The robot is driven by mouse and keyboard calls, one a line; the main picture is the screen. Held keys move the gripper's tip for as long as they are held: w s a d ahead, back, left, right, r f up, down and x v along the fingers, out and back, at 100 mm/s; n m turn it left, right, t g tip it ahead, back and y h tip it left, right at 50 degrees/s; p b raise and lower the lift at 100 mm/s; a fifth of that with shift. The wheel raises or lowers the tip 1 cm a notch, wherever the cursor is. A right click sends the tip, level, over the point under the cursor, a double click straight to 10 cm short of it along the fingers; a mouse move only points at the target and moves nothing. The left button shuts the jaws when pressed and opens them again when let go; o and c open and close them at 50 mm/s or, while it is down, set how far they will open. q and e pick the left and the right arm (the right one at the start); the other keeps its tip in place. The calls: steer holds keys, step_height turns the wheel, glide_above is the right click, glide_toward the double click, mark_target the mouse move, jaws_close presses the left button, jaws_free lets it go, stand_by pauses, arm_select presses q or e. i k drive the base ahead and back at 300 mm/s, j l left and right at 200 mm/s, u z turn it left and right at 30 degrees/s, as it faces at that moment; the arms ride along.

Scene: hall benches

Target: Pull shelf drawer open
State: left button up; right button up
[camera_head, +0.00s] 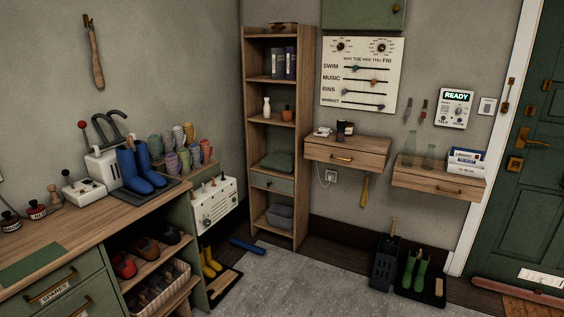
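The tall wooden shelf unit (248,120) stands in the back corner. Further right, a second wall-mounted shelf (437,181) has a drawer front with a dark handle, also looking shut. Neither of my grippers shows in the head view.
A wooden bench (72,236) with blue boots (140,168) and shoes below fills the left. The grey carpet (310,285) is clear.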

mark_target(365, 161)
steer(key=i, duration=2.1)
